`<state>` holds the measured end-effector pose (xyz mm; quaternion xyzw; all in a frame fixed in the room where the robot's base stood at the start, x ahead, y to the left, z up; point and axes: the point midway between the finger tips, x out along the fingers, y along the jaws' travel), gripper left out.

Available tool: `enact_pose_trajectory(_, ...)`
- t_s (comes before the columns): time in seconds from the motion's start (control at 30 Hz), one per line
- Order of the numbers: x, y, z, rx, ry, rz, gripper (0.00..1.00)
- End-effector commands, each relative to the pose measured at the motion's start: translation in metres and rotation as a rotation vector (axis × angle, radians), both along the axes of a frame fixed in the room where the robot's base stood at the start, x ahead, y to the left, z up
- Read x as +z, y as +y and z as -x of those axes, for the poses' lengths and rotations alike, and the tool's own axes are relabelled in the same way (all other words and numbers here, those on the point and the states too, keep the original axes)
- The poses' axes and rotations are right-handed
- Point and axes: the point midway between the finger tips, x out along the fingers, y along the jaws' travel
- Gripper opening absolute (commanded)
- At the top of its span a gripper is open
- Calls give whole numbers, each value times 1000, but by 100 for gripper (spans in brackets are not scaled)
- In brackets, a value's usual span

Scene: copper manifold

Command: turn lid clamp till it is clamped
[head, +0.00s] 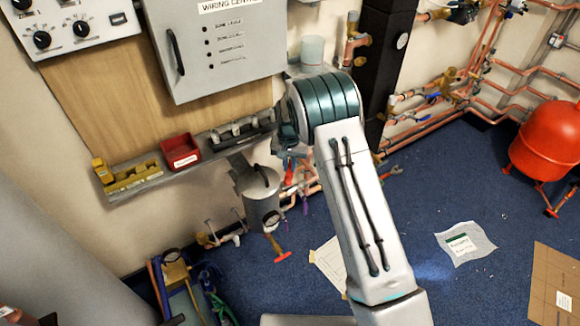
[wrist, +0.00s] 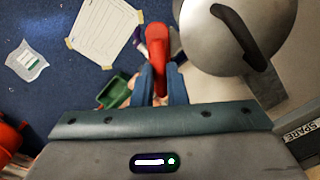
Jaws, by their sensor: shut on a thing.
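The lid clamp shows as a red lever (wrist: 158,42) in the wrist view, beside the rim of a round silver lid (wrist: 225,50) with a black bar handle. My gripper (wrist: 160,85) has its two blue fingers shut on the near end of this lever. In the head view the silver vessel (head: 260,205) hangs below the wall shelf, its black handle on top. A red piece, apparently the lever (head: 291,170), shows just right of it, below my wrist. My gripper is mostly hidden there, and the clamp's mounting cannot be made out.
A grey cabinet (head: 215,55) and a shelf (head: 190,158) with a red bin (head: 181,151) are above and left of the vessel. Copper pipes (head: 300,190) run close behind. A dark post (head: 385,70) stands right of my arm.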

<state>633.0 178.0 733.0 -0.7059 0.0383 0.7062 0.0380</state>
Motion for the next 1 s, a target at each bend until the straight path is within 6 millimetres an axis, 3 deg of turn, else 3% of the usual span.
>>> enact_pose_trajectory(0.6,1,1,0,-570,-2,-1,0)
enact_pose_trajectory(1.0,1,1,-1,-815,-3,-1,0)
